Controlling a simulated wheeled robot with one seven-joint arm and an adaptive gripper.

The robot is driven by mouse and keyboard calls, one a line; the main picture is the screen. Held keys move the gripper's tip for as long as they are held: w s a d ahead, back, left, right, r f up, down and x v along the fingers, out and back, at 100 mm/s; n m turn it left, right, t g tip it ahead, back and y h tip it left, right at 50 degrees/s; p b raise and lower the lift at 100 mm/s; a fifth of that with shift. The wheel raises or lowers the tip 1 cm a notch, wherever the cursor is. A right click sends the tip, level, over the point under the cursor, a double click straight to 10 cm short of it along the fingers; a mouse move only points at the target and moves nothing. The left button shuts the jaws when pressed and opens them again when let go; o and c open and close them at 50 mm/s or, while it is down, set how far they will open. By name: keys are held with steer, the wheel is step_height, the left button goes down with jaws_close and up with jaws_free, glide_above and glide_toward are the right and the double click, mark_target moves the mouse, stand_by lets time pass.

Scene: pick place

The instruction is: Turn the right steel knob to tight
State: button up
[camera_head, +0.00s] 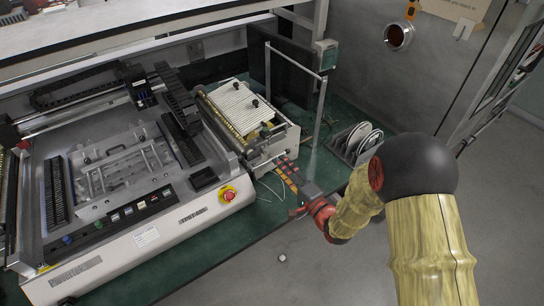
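A white machine unit (243,115) with a ribbed plate on top stands right of the larger machine. Small steel parts (262,163) stick out low on its near side. I cannot tell which of them is the right steel knob, or whether it is tight; at this size no knob shows clearly there. My gripper (284,165) reaches in from the right, with its fingers pointing up-left toward that near side. The fingertips are very close to the unit, but I cannot see whether they touch it or hold anything.
The large machine (145,240) fills the left, with a red emergency button (228,194) on its front corner. Discs in a rack (366,137) stand right of the unit. A thin metal frame (321,108) rises behind my gripper. The green table edge runs below; open floor lies beyond.

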mark_target(266, 152)
steer(key=b+x, duration=0.1)
steer(key=x, duration=0.6)
steer(key=shift+w+a, duration=0.2)
steer(key=shift+a, duration=0.05)
jaws_close()
stand_by(0.3)
